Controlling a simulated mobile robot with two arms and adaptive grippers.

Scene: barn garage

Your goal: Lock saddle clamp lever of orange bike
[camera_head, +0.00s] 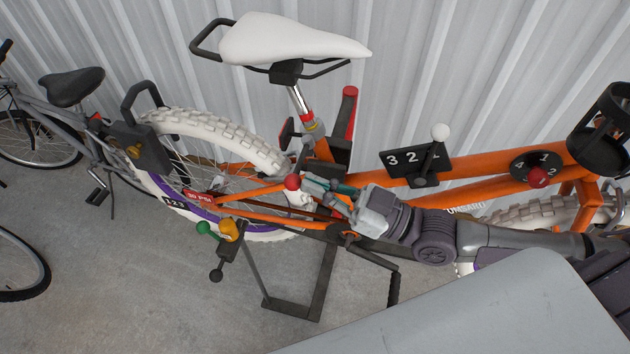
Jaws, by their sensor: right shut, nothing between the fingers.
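The orange bike (475,190) stands against the wall with a white saddle (290,40) on a silver seat post (299,99). A red collar (307,116) sits on the post. Right of it, a red-and-black lever-like piece (349,108) stands upright near the top of the frame; I cannot tell whether it is the saddle clamp lever. My right gripper (312,186) is shut and empty, below the seat post and in front of the frame. A red ball (292,182) is just left of its fingertips; contact is unclear. My left gripper is out of view.
A black number plate (415,160) with a white ball knob (440,132) and a round dial (537,167) are on the frame. Green and yellow knobs (217,229) sit low near the rear wheel. A grey bike (62,115) stands left. A grey surface (490,310) fills the lower right.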

